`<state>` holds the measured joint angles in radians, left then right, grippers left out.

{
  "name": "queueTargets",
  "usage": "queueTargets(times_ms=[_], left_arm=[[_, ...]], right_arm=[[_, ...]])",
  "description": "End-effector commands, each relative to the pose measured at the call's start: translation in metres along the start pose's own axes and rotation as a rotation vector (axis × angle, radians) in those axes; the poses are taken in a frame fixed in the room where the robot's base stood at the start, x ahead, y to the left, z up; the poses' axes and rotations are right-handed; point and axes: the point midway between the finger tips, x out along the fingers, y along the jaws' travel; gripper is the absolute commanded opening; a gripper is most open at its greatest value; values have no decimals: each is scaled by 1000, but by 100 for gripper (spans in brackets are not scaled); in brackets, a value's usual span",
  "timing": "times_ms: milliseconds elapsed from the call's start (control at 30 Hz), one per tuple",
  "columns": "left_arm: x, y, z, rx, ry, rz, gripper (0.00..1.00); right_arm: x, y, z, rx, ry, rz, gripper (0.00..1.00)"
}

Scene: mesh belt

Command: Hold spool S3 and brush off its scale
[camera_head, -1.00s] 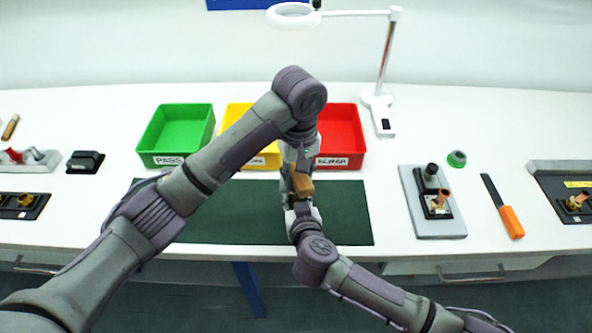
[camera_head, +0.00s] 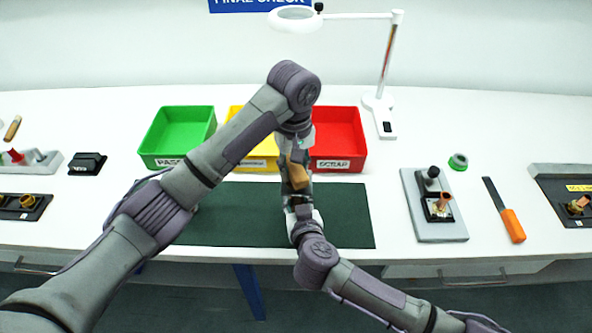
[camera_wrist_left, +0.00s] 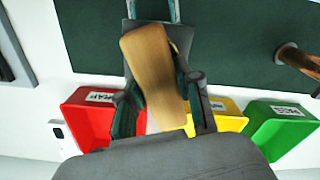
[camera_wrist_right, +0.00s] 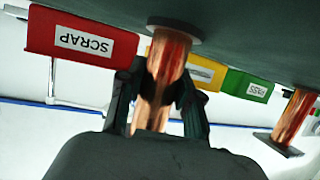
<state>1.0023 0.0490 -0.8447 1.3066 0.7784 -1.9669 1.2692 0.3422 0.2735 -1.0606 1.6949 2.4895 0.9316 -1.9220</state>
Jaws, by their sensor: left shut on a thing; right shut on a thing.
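My left gripper (camera_head: 298,157) is shut on a brush with a wooden block (camera_head: 298,177), above the dark green mat (camera_head: 345,215). In the left wrist view the brush (camera_wrist_left: 155,75) sits tilted between the fingers; its bristles are hidden. My right gripper (camera_head: 297,200) is just below it in the head view. In the right wrist view the right gripper (camera_wrist_right: 157,105) is shut on a copper-coloured spool (camera_wrist_right: 167,65) with a dark round flange. Red patches show on the spool. No label is legible, and I cannot tell whether the brush touches it.
Another copper spool (camera_wrist_right: 298,115) shows at the right of the right wrist view. Green (camera_head: 178,135), yellow (camera_head: 262,163) and red (camera_head: 340,140) bins stand behind the mat. A magnifier lamp (camera_head: 385,75), a grey fixture (camera_head: 440,228) and an orange-handled tool (camera_head: 512,225) are to the right.

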Motion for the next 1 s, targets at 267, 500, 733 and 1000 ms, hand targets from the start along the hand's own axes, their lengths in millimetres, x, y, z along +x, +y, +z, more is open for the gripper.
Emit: queueTargets(times_ms=[267, 500, 733, 1000], left_arm=[[-1, 0, -2, 1, 1, 1, 6], [-17, 1, -2, 1, 3, 2, 6], [-41, 0, -3, 1, 6, 1, 6], [-66, 0, -3, 1, 4, 1, 6]], right_arm=[[0, 0, 0, 0, 0, 1, 0], [0, 0, 0, 0, 0, 1, 0], [0, 0, 0, 0, 0, 1, 0], [0, 0, 0, 0, 0, 1, 0]])
